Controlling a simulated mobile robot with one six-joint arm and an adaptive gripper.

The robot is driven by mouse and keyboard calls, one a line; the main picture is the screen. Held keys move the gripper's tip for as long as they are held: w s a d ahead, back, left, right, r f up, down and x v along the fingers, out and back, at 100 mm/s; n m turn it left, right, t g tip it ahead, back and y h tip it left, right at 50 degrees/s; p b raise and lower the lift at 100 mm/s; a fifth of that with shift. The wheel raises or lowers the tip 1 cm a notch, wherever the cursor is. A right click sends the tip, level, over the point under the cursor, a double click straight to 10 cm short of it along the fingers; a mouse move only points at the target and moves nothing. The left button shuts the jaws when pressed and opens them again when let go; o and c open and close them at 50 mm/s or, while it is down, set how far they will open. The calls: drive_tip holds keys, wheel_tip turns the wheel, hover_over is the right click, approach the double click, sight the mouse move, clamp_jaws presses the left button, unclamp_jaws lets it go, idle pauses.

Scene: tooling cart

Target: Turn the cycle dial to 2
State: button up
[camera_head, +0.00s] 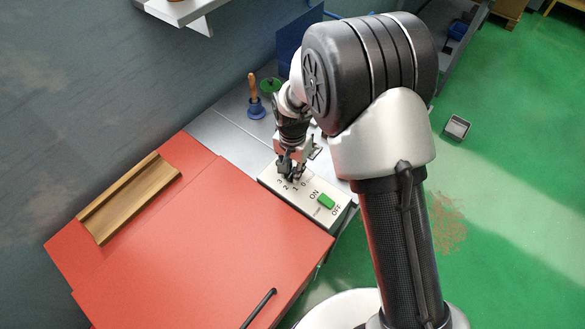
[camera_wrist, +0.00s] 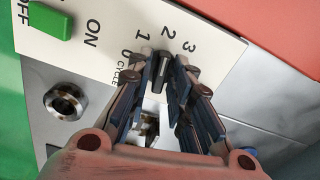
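The cycle dial (camera_wrist: 163,70) is a small dark knob on a pale control panel (camera_head: 325,217), with the numbers 0, 1, 2 and 3 in an arc around it. In the wrist view the knob's upper end points roughly at the 2. My gripper (camera_wrist: 161,72) has one finger on each side of the knob, with narrow pale gaps seeming to show between. It looks open around the dial; contact is hard to tell. In the head view my gripper (camera_head: 290,170) covers the dial, and the numbers show beside it.
A green ON/OFF switch (camera_head: 326,201) sits on the same panel. A red cabinet (camera_head: 200,260) with a dark handle (camera_head: 259,308) lies beside it. A blue bell with a wooden handle (camera_head: 255,105) stands on the grey top behind. A round metal lock (camera_wrist: 65,101) is near the panel.

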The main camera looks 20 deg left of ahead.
sight(292, 171)
drive_tip(key=shift+o, duration=0.7)
wheel_tip(292, 171, up, 12)
idle(0.4)
